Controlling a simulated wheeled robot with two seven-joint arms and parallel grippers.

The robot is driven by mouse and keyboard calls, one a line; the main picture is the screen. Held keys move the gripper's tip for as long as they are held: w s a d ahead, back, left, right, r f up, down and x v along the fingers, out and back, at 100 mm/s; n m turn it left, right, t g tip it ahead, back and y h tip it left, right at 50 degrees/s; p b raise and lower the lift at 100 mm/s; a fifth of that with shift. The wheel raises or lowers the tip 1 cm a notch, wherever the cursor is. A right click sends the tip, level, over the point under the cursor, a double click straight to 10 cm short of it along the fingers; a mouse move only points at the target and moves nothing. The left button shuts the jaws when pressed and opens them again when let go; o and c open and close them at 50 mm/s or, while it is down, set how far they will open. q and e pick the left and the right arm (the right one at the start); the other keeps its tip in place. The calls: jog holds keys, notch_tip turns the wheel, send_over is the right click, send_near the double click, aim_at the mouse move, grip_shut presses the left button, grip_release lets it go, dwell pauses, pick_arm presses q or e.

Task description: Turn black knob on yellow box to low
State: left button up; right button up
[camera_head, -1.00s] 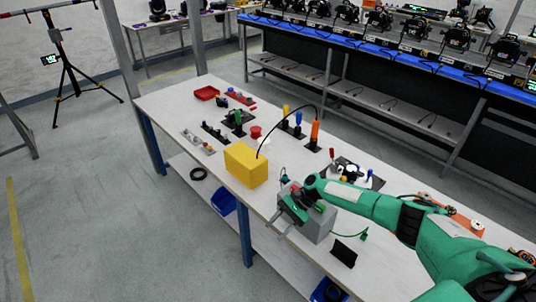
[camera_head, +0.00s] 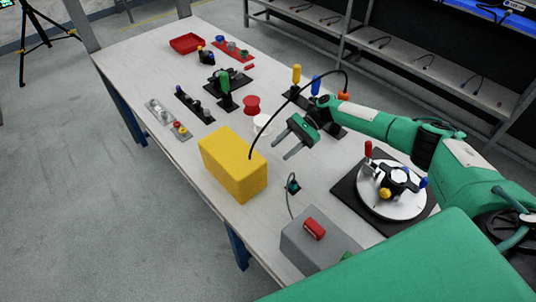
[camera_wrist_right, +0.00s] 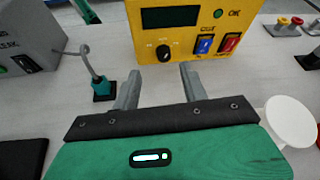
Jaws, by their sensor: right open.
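The yellow box (camera_head: 232,165) stands on the white workbench, with a black cable arching up from behind it. In the right wrist view its front panel (camera_wrist_right: 180,48) faces me, with a dark display, a blue switch, a red switch and the black knob (camera_wrist_right: 164,52). Small lettering surrounds the knob, too small to read. My right gripper (camera_head: 282,149) is open and empty, to the right of the box in the head view. In the wrist view its two fingers (camera_wrist_right: 160,80) point at the panel below the knob, apart from it. My left gripper is not in view.
A grey box with a red switch (camera_head: 314,229) stands at the near edge, with a teal plug (camera_head: 293,187) beside it. A white disc fixture (camera_head: 390,192) is on the right. A red spool (camera_head: 251,105) and white spool (camera_head: 262,124) stand behind the yellow box.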

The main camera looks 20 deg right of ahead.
jog(key=shift+w+d+f, duration=0.15)
jog(key=shift+w+f, duration=0.25)
jog(key=shift+f, duration=0.15)
jog(key=x, duration=0.2)
jog(key=p+x, duration=0.1)
jog(key=x, duration=0.1)
jog(key=p+x, duration=0.1)
jog(key=x, duration=0.1)
jog(key=shift+r, duration=0.25)
jog(key=shift+s+a+f, duration=0.2)
jog(key=shift+a+f, duration=0.1)
jog(key=shift+a, duration=0.35)
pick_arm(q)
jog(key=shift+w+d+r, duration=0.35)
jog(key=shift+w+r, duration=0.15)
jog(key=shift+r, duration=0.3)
pick_arm(e)
grip_shut()
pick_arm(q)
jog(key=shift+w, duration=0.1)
pick_arm(e)
jog(key=shift+f, duration=0.1)
